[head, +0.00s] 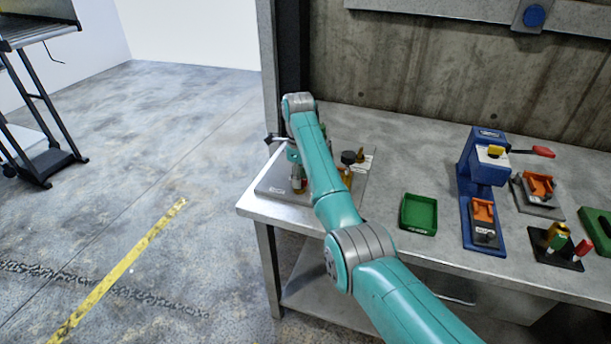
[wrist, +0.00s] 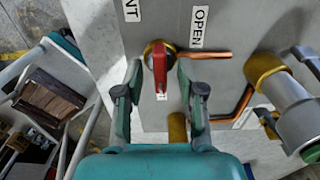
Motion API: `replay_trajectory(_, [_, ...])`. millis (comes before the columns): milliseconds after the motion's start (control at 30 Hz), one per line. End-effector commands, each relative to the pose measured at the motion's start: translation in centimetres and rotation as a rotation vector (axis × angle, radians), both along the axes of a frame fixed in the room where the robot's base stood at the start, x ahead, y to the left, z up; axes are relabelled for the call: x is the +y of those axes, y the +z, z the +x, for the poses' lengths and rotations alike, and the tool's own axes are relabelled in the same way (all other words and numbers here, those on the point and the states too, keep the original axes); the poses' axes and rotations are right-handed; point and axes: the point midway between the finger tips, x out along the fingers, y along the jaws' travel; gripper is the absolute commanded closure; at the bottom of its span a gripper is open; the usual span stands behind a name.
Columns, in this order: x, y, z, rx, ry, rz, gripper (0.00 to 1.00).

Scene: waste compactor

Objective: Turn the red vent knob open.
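The red vent knob (wrist: 160,66) shows in the wrist view on a grey panel (wrist: 230,18), on a brass-coloured base. Its handle points down in the picture, over a mostly hidden white label. A white label reading OPEN (wrist: 199,27) is above right of the knob. My gripper (wrist: 161,88) is open, with one finger on each side of the handle. A gap shows between the handle and each finger; I cannot tell their depth relative to the knob. In the head view my arm covers much of the fixture, and I cannot make out the knob there.
A copper pipe (wrist: 212,54) and a grey cylinder with a brass collar (wrist: 265,68) are right of the knob. On the bench (head: 390,150) are a green tray (head: 419,213) and a blue press (head: 483,190).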

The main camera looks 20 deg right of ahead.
Motion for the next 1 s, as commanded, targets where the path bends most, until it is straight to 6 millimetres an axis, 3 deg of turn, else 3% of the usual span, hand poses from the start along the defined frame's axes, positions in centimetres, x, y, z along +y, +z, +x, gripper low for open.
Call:
replay_trajectory(300, [0.2,-0.23,-0.02,0.0,0.0,0.0,0.61])
replay_trajectory(467, [0.18,-0.23,-0.01,0.0,0.0,0.0,1.0])
replay_trajectory(1000, [0.19,-0.22,0.01,-0.001,0.088,0.0,1.0])
